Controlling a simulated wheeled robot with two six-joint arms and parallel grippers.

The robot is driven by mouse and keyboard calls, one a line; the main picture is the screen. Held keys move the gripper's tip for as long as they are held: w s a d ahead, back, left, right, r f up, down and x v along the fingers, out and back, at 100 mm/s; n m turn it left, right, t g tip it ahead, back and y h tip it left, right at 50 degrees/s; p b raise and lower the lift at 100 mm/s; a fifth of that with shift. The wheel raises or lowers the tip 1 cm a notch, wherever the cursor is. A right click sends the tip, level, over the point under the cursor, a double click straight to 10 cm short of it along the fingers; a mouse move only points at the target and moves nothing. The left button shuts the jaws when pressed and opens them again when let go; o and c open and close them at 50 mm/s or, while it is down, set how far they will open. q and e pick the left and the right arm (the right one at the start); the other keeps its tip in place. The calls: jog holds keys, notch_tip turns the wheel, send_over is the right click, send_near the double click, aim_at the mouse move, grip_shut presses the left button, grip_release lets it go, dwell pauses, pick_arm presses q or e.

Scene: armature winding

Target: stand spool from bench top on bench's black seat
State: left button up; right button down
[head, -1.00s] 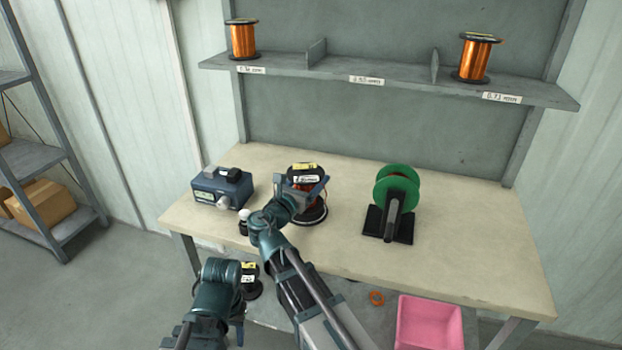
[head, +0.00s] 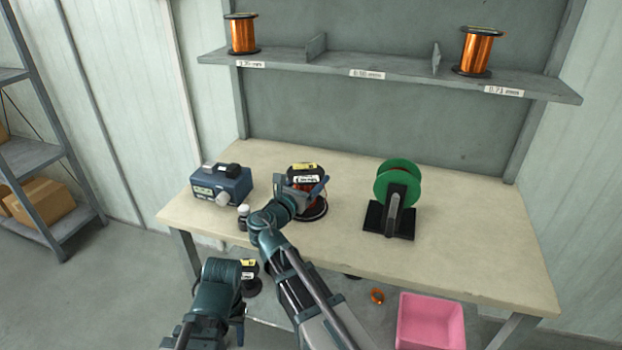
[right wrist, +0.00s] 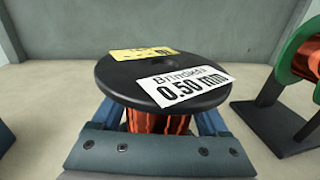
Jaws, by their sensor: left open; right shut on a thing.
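A spool of copper-coloured wire (head: 306,178) with black flanges is upright over the bench top. In the right wrist view its black top flange (right wrist: 120,78) bears a yellow label and a white "0.50 mm" label. My right gripper (head: 298,190) is shut on it below that flange, one blue finger on each side. A round black rim (head: 316,213) shows under the spool; I cannot tell whether it is the lower flange or the black seat, nor if they touch. My left gripper (head: 222,330) is open, low in front of the bench, its fingers mostly hidden.
A blue-grey box with a knob (head: 220,187) is left on the bench (head: 455,245); a green reel on a black stand (head: 397,185) is right. Two orange spools stand on the shelf (head: 400,80).

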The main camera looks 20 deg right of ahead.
jog(key=shift+f, duration=0.25)
grip_release()
jog(key=shift+s, duration=0.1)
